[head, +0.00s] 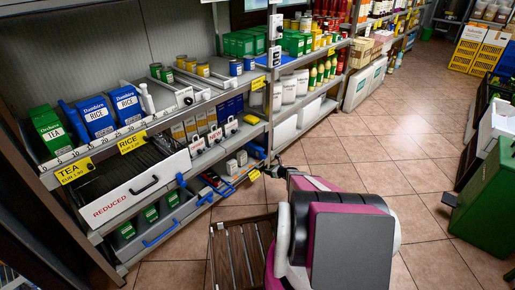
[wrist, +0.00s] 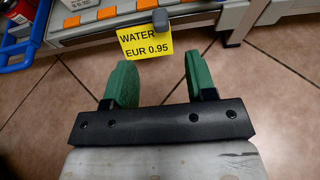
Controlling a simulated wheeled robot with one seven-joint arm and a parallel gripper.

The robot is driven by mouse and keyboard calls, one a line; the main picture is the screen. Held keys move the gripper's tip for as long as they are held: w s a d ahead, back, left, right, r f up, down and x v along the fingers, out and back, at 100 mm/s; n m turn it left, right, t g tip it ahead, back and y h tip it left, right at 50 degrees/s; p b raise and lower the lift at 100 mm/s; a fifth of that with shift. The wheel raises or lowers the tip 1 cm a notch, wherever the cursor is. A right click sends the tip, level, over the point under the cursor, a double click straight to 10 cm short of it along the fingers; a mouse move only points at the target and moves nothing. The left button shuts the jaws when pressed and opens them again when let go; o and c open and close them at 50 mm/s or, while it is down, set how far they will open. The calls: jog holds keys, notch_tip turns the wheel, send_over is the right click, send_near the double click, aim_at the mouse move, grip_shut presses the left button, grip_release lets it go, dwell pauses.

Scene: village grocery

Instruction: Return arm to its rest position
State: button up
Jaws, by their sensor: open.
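My gripper (wrist: 160,75) shows in the wrist view with two green fingers set wide apart and nothing between them. Beyond the fingers, a yellow price tag (wrist: 145,45) reading WATER EUR 0.95 hangs on a shelf edge. The fingers look apart from the tag, over the tiled floor. In the head view my arm, grey and magenta, reaches forward at the lower middle, and its gripper end is small and partly hidden near the shelf.
Shelves on the left hold a green tea box (head: 49,131), blue rice boxes (head: 125,104) and a white REDUCED bin (head: 134,187). A slatted wooden surface (head: 240,255) is beside my arm. A green crate (head: 486,205) stands at right. The tiled aisle (head: 400,125) is clear.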

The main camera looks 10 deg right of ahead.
jog(key=shift+r, duration=0.1)
jog(key=s+a+r+n+g, duration=0.3)
jog(key=s+a+r+n, duration=0.45)
jog(key=r, duration=0.25)
jog(key=s+a+r+n+g, duration=0.4)
jog(key=s+a+r+n, duration=0.35)
jog(key=r, duration=0.25)
jog(key=s+r+n+g+h, duration=0.3)
jog(key=s+r+n+h, duration=0.4)
jog(key=s+r+n, duration=0.6)
jog(key=s+r, duration=0.4)
jog(key=s, duration=0.3)
jog(key=shift+s+r+n+g+h, duration=0.15)
jog(key=shift+s+n+g+h, duration=0.05)
jog(key=shift+n+g+h, duration=0.2)
jog(key=shift+d, duration=0.1)
